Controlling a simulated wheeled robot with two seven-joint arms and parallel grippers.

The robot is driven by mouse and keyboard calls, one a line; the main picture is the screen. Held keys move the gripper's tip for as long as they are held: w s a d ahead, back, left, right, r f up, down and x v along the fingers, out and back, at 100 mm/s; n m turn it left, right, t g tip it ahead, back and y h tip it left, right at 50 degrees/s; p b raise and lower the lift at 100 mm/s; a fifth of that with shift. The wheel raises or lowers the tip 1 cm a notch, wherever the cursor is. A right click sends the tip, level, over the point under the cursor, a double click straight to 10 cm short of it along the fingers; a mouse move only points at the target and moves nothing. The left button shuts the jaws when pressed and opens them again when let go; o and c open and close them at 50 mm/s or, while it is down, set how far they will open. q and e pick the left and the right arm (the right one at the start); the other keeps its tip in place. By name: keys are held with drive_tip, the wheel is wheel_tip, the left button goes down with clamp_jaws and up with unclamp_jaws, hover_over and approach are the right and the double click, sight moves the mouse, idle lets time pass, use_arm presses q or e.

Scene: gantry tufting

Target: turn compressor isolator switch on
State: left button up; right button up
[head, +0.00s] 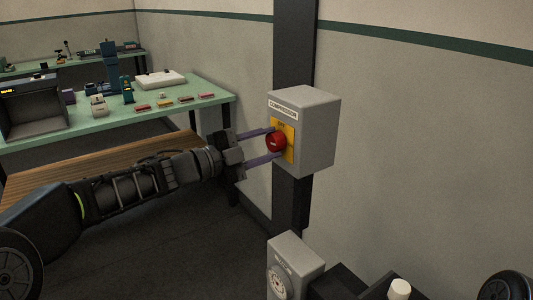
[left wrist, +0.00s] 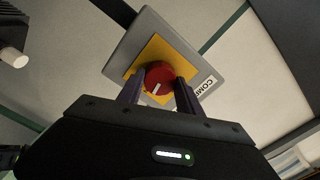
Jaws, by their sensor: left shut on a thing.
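The compressor isolator is a grey box (head: 318,130) labelled COMPRESSOR, fixed to a dark post. Its yellow plate (head: 290,148) carries a red rotary knob (head: 275,142). My left gripper (head: 272,144) reaches it from the left, with one finger above and one below the knob. In the left wrist view the knob (left wrist: 159,77) sits between the two fingers (left wrist: 158,90), which are shut on it. A white mark on the knob points toward the bottom of that view, slightly left. The plate's lettering is partly hidden. My right gripper does not show.
A second grey box (head: 294,262) with a round dial stands low, below the isolator. A green bench (head: 205,92) with tools and small blocks is at the back left, with a wooden surface (head: 100,160) before it.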

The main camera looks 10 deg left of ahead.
use_arm(q)
drive_tip(key=shift+m+b, duration=0.65)
drive_tip(key=shift+m, duration=0.55)
drive_tip(key=o, duration=1.4)
drive_tip(key=shift+c, duration=0.2)
drive_tip(key=v, duration=0.7)
drive_tip(key=shift+s+a+b, duration=0.3)
drive_tip(key=shift+s+b, duration=0.05)
